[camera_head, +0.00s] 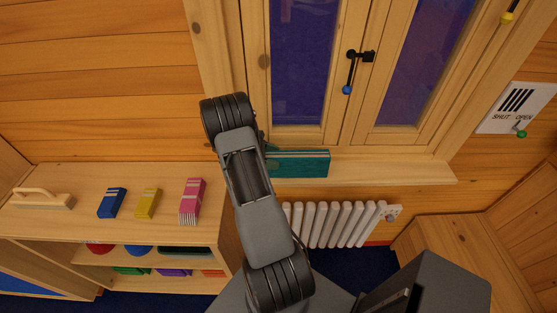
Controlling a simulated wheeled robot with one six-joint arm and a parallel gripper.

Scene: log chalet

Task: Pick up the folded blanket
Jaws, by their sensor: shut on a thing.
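A teal folded blanket (303,163), a flat block with visible layers, is at the window sill, right beside my arm. Its left end is hidden behind my arm. I cannot tell whether it rests on the sill or is held just clear of it. My gripper (264,146) is mostly hidden behind my forearm; only a small dark part shows at the blanket's left end. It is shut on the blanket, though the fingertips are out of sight.
A low wooden shelf unit (70,220) at left bears blue (112,203), yellow (148,203) and pink (192,202) striped blocks and a handled wooden piece (43,199). The window has a black handle (350,72). A white radiator (333,223) stands below the sill (400,172). A wooden box (450,240) is at right.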

